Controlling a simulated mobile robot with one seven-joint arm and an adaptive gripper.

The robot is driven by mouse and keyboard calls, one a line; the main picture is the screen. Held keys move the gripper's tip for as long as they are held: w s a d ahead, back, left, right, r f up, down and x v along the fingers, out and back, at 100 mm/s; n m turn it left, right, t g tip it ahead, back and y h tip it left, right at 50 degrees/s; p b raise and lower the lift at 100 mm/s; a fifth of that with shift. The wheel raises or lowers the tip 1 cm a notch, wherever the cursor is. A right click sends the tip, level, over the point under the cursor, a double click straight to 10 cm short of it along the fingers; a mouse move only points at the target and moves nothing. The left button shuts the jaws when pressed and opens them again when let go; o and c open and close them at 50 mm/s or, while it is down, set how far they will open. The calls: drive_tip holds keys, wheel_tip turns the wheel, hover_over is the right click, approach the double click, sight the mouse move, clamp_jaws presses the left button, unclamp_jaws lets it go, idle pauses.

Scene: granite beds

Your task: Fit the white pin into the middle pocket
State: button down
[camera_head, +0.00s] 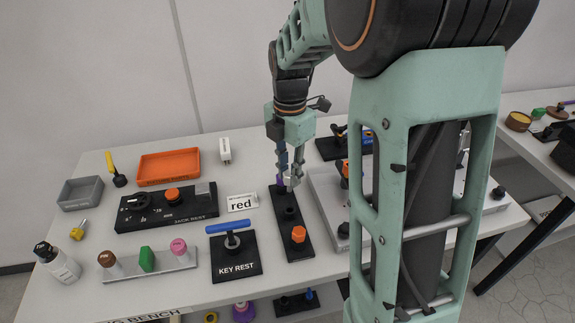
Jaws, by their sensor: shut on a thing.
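My gripper (289,178) points down over the far part of a long black block (302,252). It is shut on a small pale piece that looks like the white pin (290,184), mostly hidden by the fingers. The block's middle pocket (290,213) shows as a dark round raised ring, a little nearer the camera than the fingertips. An orange hexagonal pin (298,234) stands at the near pocket. A purple piece (280,180) shows at the far end, partly hidden by the gripper. I cannot tell whether the pale piece touches the block.
A jack rest (168,206), an orange tray (168,167) and a rack of coloured pins (147,262) stand further left. A grey plate (325,195) is close on the right.

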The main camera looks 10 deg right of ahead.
sight(290, 189)
drive_tip(key=shift+s, duration=0.1)
drive_tip(key=shift+f, duration=0.25)
drive_tip(key=shift+f+b, duration=1.95)
drive_tip(key=shift+f, duration=0.65)
drive_tip(key=shift+f+b, duration=1.25)
drive_tip(key=shift+f, duration=0.75)
drive_tip(key=c, duration=1.6)
unclamp_jaws()
drive_tip(key=shift+r, duration=0.1)
wheel_tip(290, 189, up, 5)
drive_tip(key=p, duration=0.4)
